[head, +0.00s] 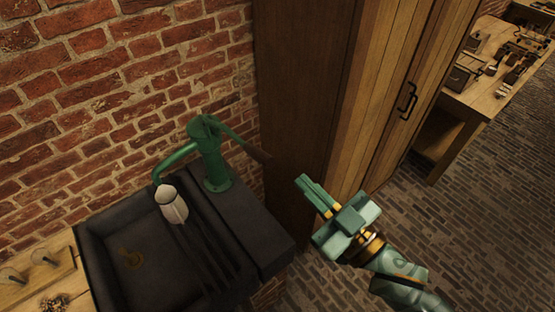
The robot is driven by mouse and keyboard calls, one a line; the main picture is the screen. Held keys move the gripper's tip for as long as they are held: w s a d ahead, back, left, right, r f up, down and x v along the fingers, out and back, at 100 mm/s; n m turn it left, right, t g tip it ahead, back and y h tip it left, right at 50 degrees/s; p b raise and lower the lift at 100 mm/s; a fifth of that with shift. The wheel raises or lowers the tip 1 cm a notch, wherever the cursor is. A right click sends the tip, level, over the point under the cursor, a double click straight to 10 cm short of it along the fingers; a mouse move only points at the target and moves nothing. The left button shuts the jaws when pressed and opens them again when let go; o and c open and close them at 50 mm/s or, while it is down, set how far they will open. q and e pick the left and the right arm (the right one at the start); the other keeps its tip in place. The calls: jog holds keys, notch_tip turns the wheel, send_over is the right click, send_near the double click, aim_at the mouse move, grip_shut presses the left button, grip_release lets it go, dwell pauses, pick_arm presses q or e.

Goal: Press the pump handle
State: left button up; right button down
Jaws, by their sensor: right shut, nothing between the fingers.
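A green hand pump (211,158) stands on the back right ledge of a dark stone sink (262,222). Its pump handle (243,145) reaches out from the pump's top to the right and slopes downward, ending in a dark grip. The pump's spout curves left over the basin. My right gripper (311,188) is shut and empty, in front of the wooden cabinet. It is to the right of the handle's end and lower in the picture, apart from it. My left gripper does not show.
A pale jug (172,205) is under the spout at the basin. A wooden cabinet (380,95) with a black door handle stands behind my right gripper. A workbench (480,95) with tools is at the far right. The brick floor (480,210) at right is clear.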

notch_tip(320, 180, up, 2)
jog(key=p, duration=0.3)
send_over(274, 160)
jog(key=s, duration=0.2)
notch_tip(274, 160, down, 3)
jog(key=shift+w+f, duration=0.1)
jog(key=shift+w, duration=0.05)
jog(key=shift+d+f, duration=0.2)
jog(key=shift+f, duration=0.25)
